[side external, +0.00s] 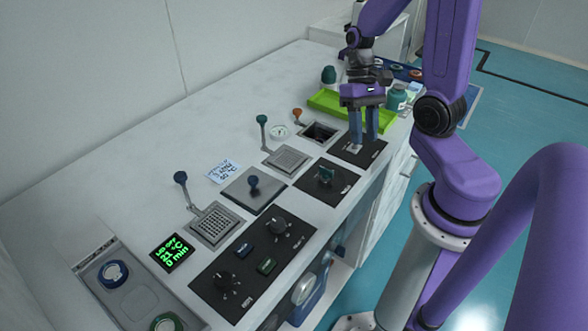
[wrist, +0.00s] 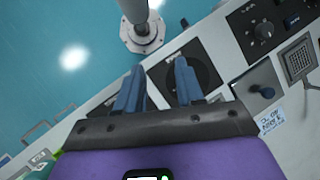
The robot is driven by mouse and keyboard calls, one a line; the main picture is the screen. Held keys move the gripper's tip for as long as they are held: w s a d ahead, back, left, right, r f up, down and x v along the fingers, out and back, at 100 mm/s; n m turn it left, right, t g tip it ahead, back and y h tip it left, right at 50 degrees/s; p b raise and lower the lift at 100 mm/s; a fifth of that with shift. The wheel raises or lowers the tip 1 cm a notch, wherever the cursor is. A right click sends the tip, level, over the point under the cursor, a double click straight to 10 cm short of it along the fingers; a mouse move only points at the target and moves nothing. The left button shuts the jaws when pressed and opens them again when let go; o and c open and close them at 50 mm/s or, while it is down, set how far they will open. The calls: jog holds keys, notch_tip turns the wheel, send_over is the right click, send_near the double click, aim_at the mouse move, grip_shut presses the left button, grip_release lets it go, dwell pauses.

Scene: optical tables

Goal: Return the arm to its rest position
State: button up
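My gripper (side external: 364,138) points down over the black panel (side external: 376,152) at the right end of the worktop, in front of the green tray. Its two blue fingers stand apart, with nothing seen held between them. The wrist view also shows my gripper (wrist: 160,70) with its fingers spread, above a dark panel with a round feature (wrist: 203,74). The fingertips look close above the panel in the side view; whether they touch it I cannot tell.
A green tray (side external: 325,101) and a teal-capped bottle (side external: 397,97) stand close behind my gripper. Levers with a teal knob (side external: 262,119) and a blue knob (side external: 181,177) stand up from the worktop.

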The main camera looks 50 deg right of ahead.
jog(key=s+a+r+n+t+h, duration=0.2)
jog(key=s+a+r+n, duration=0.15)
jog(key=a+n, duration=0.45)
jog(key=s+a+r+n+t+h, duration=0.15)
jog(key=s+a+n, duration=0.3)
jog(key=n, duration=0.45)
jog(key=w+d+r+m+g+h, duration=0.1)
jog(key=w+d+m, duration=0.2)
jog(key=w, duration=0.5)
jog(key=w+d+r+m, duration=0.1)
jog(key=w+d+m, duration=0.2)
jog(key=w, duration=0.4)
jog(key=w+d+m+g, duration=0.2)
jog(key=w+d+m, duration=0.1)
jog(key=d, duration=0.6)
jog(key=w+d+m+g, duration=0.1)
jog(key=w+d+m, duration=0.2)
jog(key=d, duration=0.5)
jog(key=shift+y, duration=0.45)
jog(key=x, duration=1.7)
jog(key=shift+w+d+f, duration=0.1)
jog(key=shift+f, duration=0.1)
grip_shut()
